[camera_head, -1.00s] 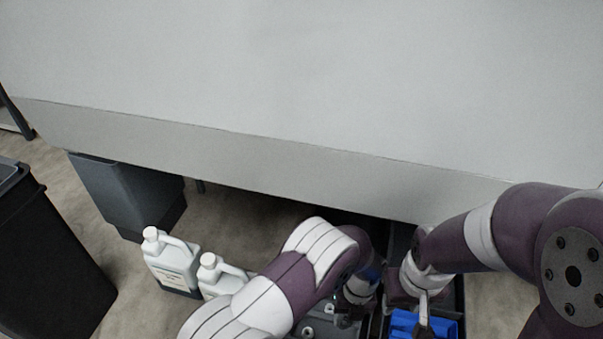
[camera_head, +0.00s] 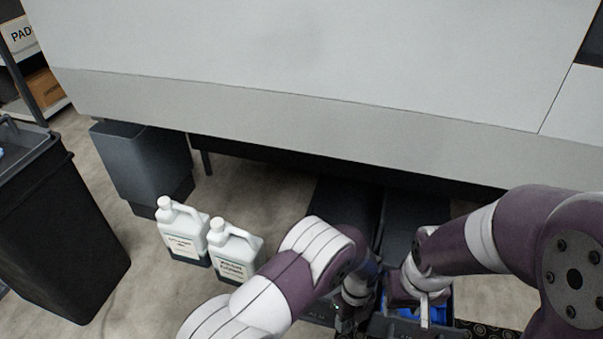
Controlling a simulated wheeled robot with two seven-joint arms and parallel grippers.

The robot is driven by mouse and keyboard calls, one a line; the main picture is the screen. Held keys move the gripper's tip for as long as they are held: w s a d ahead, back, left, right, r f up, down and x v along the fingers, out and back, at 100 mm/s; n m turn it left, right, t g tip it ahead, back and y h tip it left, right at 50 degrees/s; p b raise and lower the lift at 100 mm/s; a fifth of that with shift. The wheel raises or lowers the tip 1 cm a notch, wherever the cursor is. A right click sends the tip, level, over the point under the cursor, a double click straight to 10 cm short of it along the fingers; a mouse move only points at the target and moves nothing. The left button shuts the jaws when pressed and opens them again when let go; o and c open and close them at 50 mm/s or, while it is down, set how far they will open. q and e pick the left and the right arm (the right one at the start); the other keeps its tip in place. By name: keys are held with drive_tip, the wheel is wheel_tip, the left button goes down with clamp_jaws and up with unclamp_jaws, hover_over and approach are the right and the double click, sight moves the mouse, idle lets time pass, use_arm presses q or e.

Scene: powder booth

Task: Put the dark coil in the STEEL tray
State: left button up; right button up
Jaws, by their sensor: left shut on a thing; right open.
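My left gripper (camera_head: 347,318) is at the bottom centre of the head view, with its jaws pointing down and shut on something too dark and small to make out. My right gripper (camera_head: 425,312) is open, over a dark box (camera_head: 388,326) with blue contents (camera_head: 407,312). The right wrist and fingers cover part of that box. I cannot pick out the dark coil or tell which container is the steel tray. Part of a dark grey surface (camera_head: 318,314) shows beside the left wrist.
Two white jugs (camera_head: 183,232) (camera_head: 232,252) stand on the floor left of my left arm. A black bin (camera_head: 55,220) is at the far left, a grey pedestal (camera_head: 145,165) behind the jugs. A large grey panel (camera_head: 300,70) fills the top. Bare floor (camera_head: 100,130) lies between bin and pedestal.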

use_arm(q)
drive_tip(key=shift+s+n, duration=0.2)
drive_tip(key=shift+n, duration=0.8)
drive_tip(key=shift+a+r+n+h, duration=0.1)
drive_tip(key=shift+r+n+h, duration=0.1)
drive_tip(key=shift+n, duration=0.3)
drive_tip(key=shift+r+n+h, duration=0.1)
drive_tip(key=shift+n+h, duration=0.1)
drive_tip(key=shift+n, duration=0.3)
drive_tip(key=w+a+r+n+t+h+p, duration=0.1)
drive_tip(key=w+a+r+n+p, duration=0.5)
drive_tip(key=a+r+n, duration=0.65)
drive_tip(key=w+a+r+n+t+h+p, duration=0.1)
drive_tip(key=w+a+r+n+t+p, duration=0.15)
drive_tip(key=w+a+r+n, duration=1)
drive_tip(key=s+a+r+p, duration=0.1)
drive_tip(key=s+r+p, duration=0.2)
drive_tip(key=r+p, duration=0.8)
drive_tip(key=s+a+r+n+p, duration=0.1)
drive_tip(key=s+r+p, duration=0.3)
drive_tip(key=r+p, duration=0.7)
drive_tip(key=s+a+r+p, duration=0.3)
drive_tip(key=r+p, duration=0.7)
drive_tip(key=p, duration=0.6)
drive_tip(key=shift+s+r+n+p, duration=0.3)
drive_tip(key=shift+s+r+p, duration=0.1)
drive_tip(key=shift+s, duration=0.35)
drive_tip(key=shift+g, duration=0.25)
